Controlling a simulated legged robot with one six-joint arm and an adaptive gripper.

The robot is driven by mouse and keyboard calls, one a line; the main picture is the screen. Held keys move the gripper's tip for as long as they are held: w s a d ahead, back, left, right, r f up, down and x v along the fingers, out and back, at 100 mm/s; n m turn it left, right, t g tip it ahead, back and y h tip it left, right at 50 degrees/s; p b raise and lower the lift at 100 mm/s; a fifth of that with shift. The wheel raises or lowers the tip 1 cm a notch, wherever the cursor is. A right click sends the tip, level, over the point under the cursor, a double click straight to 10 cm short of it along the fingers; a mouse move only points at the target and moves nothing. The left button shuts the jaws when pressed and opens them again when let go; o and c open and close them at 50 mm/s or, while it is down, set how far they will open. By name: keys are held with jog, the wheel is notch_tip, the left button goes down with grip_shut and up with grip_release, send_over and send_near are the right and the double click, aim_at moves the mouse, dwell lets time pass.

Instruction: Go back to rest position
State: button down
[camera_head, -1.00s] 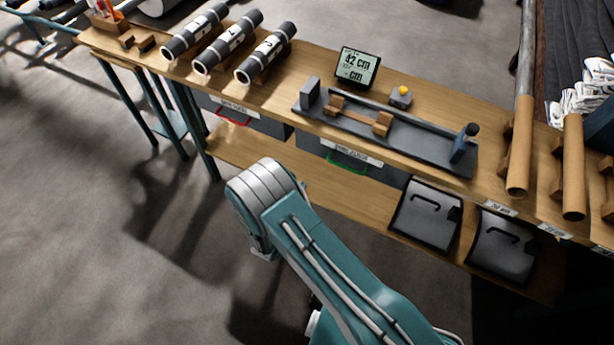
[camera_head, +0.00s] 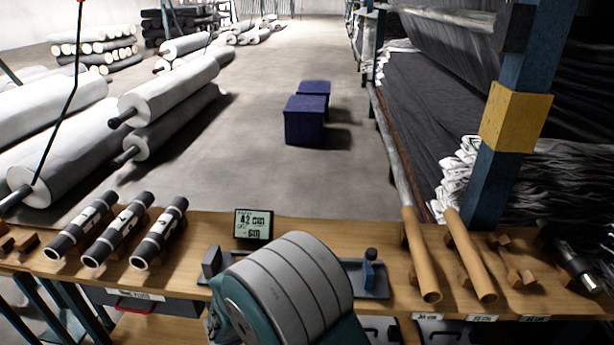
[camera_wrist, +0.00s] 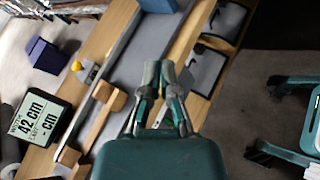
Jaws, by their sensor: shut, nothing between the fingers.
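My gripper (camera_wrist: 160,75) shows in the wrist view with its two fingers shut and nothing between them. It is over or in front of the workbench, with the grey measuring tray (camera_wrist: 152,40) and its wooden cradle (camera_wrist: 97,118) behind it in the picture. In the head view my gripper is hidden; my rounded teal and grey arm link covers the middle of the bench (camera_head: 205,228) and part of the tray (camera_head: 372,282).
The display (camera_head: 253,225) reads 42 cm at the bench's back. Several dark rolls (camera_head: 118,235) lie left, two brown tubes (camera_head: 468,255) right. A blue post (camera_head: 490,180) stands behind the right side. Blue boxes (camera_head: 304,120) sit on the open floor beyond.

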jog(key=s+d+r+m+g+y, duration=0.4)
jog(key=s+d+r+m+g, duration=0.4)
jog(key=d+r+m, duration=0.5)
jog(key=s+d+r+m+t+y, duration=0.1)
jog(key=s+r+m+t+y, duration=0.1)
jog(key=s, duration=0.4)
jog(key=s+d+r+m+t+y, duration=0.2)
jog(key=s+r+m+t+y, duration=0.1)
jog(key=s, duration=0.4)
jog(key=shift+d+r+m+y, duration=0.2)
jog(key=shift+r+m+y, duration=0.5)
jog(key=shift+m+y, duration=0.5)
jog(key=shift+s, duration=0.1)
